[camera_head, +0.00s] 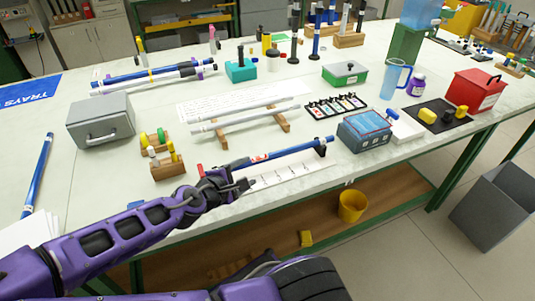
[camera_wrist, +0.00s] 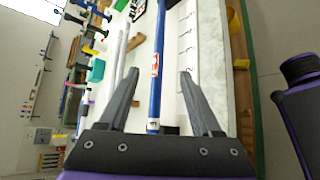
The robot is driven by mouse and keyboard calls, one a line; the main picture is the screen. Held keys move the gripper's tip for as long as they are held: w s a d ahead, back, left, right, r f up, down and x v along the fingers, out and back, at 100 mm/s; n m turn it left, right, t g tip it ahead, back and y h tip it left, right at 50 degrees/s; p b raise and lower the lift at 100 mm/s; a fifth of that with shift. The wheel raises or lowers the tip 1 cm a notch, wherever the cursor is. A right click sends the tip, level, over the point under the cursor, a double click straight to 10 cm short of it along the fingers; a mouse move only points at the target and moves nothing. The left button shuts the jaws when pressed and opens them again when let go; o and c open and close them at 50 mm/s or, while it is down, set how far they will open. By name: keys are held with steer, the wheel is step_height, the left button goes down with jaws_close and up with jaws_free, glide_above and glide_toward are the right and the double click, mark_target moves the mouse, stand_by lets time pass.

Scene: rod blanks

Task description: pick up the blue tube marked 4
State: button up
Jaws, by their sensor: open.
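A long blue tube (camera_head: 290,150) lies at the front of the table beside a white strip with tick marks (camera_head: 290,172). In the wrist view, the blue tube (camera_wrist: 156,88) runs lengthwise between my fingers, with a red and white band and a small white mark near its near end. The number on it is too small to read. My gripper (camera_wrist: 159,74) is open with the tube in its gap; no contact shows. In the head view my gripper (camera_head: 238,185) is at the tube's left end, partly hiding it.
Two pale rods (camera_head: 240,118) lie on wooden supports behind. More blue tubes (camera_head: 150,75) lie at the back left, and another (camera_head: 38,175) at the left edge. A grey box (camera_head: 100,120), wooden block (camera_head: 167,168) and blue box (camera_head: 365,132) stand around.

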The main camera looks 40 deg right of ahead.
mark_target(274, 156)
steer(key=b+x, duration=0.1)
steer(key=x, duration=1.5)
steer(key=shift+w+d+b, duration=0.15)
steer(key=shift+d+b, duration=0.2)
steer(key=shift+d, duration=0.05)
steer(key=shift+c, duration=0.3)
jaws_close()
